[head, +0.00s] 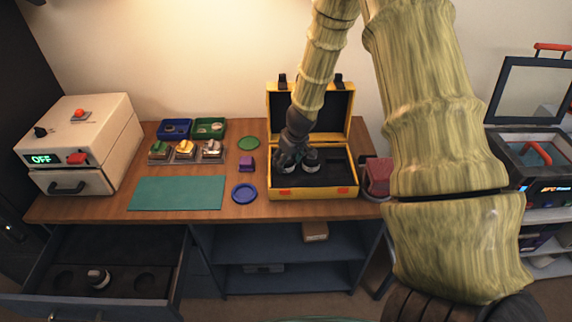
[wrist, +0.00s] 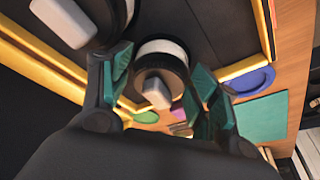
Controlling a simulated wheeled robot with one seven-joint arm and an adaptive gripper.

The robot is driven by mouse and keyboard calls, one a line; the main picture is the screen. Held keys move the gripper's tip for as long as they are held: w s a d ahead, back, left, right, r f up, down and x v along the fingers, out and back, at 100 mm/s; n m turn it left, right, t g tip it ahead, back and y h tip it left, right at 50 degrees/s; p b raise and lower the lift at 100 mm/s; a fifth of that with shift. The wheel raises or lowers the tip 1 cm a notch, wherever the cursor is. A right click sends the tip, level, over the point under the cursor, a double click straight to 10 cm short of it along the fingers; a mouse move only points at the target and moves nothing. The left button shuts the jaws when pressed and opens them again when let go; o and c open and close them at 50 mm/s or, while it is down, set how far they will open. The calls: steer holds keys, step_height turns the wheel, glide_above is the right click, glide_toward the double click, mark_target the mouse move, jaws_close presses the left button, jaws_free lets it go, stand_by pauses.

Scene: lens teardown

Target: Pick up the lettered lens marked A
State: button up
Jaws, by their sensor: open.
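Two lenses sit in the open yellow case (head: 313,194), dark with pale rims: one lens (head: 288,168) under my gripper and another lens (head: 311,158) to its right. My gripper (head: 290,154) reaches down into the case. In the wrist view its open fingers (wrist: 163,80) lie on either side of a lens (wrist: 177,49) with a dark rim, white ring and pale block on top. A second lens is cut off at the top left. Another lens (head: 98,277) lies in the open drawer (head: 125,283). I cannot read a letter on any lens.
A blue dish (head: 244,193), purple block (head: 247,163) and green disc (head: 249,143) lie left of the case. A green mat (head: 177,193) and several small parts are further left. The case's raised lid (head: 335,108) stands behind my gripper.

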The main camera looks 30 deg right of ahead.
steer(key=shift+w+f, duration=0.1)
steer(key=shift+f, duration=0.35)
steer(key=c, duration=0.6)
steer(key=shift+r, duration=0.1)
steer(key=shift+c, duration=0.2)
